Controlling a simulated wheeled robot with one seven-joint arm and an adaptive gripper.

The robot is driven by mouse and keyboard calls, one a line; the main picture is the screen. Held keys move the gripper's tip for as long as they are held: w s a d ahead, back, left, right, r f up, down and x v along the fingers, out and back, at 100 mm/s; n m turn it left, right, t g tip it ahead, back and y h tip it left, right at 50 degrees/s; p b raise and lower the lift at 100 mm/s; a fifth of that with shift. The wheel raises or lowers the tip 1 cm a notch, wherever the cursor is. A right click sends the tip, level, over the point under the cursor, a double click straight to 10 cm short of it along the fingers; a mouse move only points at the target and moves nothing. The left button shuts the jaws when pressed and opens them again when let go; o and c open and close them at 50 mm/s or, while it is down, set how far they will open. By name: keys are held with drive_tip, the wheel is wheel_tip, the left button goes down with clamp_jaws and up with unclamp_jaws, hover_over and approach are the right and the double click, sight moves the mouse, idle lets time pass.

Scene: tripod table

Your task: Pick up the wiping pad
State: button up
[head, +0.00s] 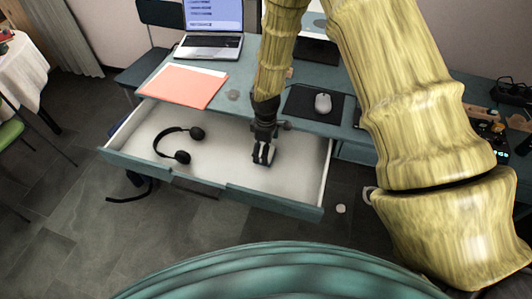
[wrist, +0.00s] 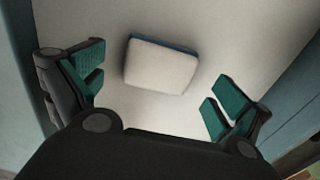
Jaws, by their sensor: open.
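The wiping pad (wrist: 162,66) is a pale, rounded block with a blue edge. It lies on the white floor of the open drawer (head: 222,148). In the wrist view my gripper (wrist: 158,88) is open, with one green-padded finger to each side of the pad's near part. Clear drawer floor shows between each finger and the pad, so they look apart. In the head view my gripper (head: 263,154) points down into the right part of the drawer, and I cannot clearly make out the pad there.
Black headphones (head: 181,146) lie in the drawer's left part. Drawer walls stand close on the right. On the desk above are an orange folder (head: 184,85), a laptop (head: 211,28) and a mouse (head: 323,103) on a dark mat. The drawer's middle is clear.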

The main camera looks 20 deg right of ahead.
drive_tip(key=shift+s+f, duration=0.15)
drive_tip(key=shift+f, duration=0.2)
drive_tip(key=shift+w+f, duration=0.4)
drive_tip(key=shift+f, duration=0.4)
drive_tip(key=shift+s+r, duration=0.2)
drive_tip(key=c, duration=1.1)
drive_tip(key=shift+w, duration=0.1)
drive_tip(key=shift+c, duration=0.2)
wheel_tip(320, 180, up, 10)
drive_tip(key=b, duration=0.1)
